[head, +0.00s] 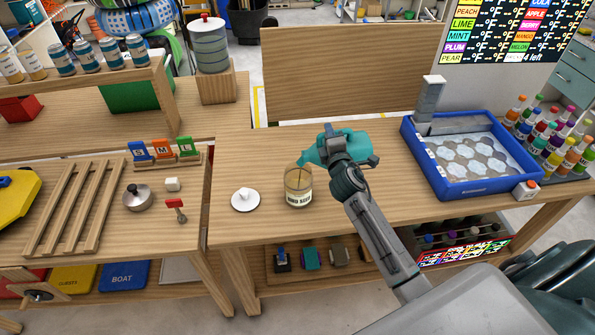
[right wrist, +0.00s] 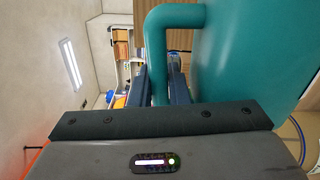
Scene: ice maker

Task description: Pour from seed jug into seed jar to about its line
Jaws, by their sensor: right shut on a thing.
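The teal seed jug (head: 351,144) is held tilted, its spout pointing left, above and just right of the seed jar. My right gripper (head: 335,160) is shut on the jug's handle; the right wrist view shows the handle (right wrist: 158,60) between the fingers. The seed jar (head: 298,187) is a clear jar with a pale label, upright on the wooden table. It looks brownish inside; its fill level and line are too small to read. Whether seed is falling from the spout cannot be told. My left gripper is not in view.
A white lid (head: 245,199) with a knob lies left of the jar. A blue tray (head: 470,187) with moulds stands to the right, with a grey post (head: 430,98) at its back corner. Several colourful bottles (head: 550,135) stand at the far right. The table in front of the jar is clear.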

